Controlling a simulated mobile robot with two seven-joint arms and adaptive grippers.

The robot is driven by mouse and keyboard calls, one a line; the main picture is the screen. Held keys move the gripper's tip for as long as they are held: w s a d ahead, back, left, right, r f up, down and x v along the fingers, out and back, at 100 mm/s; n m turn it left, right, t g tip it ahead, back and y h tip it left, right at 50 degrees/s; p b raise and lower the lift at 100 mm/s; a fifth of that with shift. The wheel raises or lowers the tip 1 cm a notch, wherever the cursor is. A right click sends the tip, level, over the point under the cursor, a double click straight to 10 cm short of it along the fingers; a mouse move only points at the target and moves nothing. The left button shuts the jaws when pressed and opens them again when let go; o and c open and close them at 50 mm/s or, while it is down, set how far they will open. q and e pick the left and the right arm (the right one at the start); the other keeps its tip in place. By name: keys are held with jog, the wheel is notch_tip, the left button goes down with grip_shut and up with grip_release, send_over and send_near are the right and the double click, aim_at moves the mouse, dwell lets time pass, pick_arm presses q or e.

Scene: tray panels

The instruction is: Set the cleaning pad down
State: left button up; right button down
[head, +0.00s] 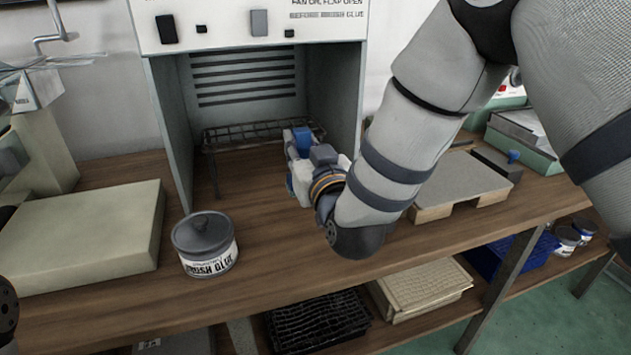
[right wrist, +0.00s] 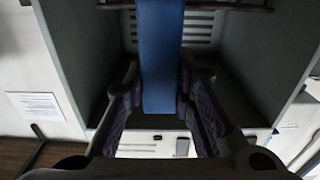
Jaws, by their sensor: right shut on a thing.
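My right gripper (head: 300,160) reaches in front of the open hood on the bench, seen mostly from behind its wrist. In the right wrist view, the right gripper (right wrist: 161,95) has its two fingers on either side of a blue strip-like pad (right wrist: 160,45), which I take to be the cleaning pad. A small blue part of the pad (head: 302,137) shows past the gripper in the head view, in front of the wire rack. The gripper hides most of the pad there. The pad appears held above the bench top. My left gripper is not in view.
The hood (head: 172,130) has side walls and a wire rack (head: 232,134) inside. A lidded grey can (head: 205,246) stands at its front left, beside a pale block (head: 90,238). A grey-topped board (head: 462,182) lies to the right. Bare wood (head: 262,225) shows in front of the hood.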

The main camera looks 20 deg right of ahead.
jog(key=d+f, duration=0.2)
jog(key=w+f, duration=0.1)
jog(key=f, duration=0.1)
jog(key=shift+d+f, duration=0.1)
jog(key=shift+d, duration=0.3)
jog(key=f, duration=0.2)
jog(key=f+b, duration=0.1)
jog(key=f, duration=0.1)
jog(key=shift+d, duration=0.3)
jog(key=shift+r, duration=0.15)
jog(key=c, duration=1.3)
grip_release()
jog(key=shift+c, duration=0.2)
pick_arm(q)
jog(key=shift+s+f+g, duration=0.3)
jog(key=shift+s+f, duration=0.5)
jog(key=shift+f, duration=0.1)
pick_arm(e)
jog(key=shift+r, duration=0.15)
jog(key=s+p, duration=0.1)
jog(key=s, duration=1.1)
jog(key=shift+d, duration=0.2)
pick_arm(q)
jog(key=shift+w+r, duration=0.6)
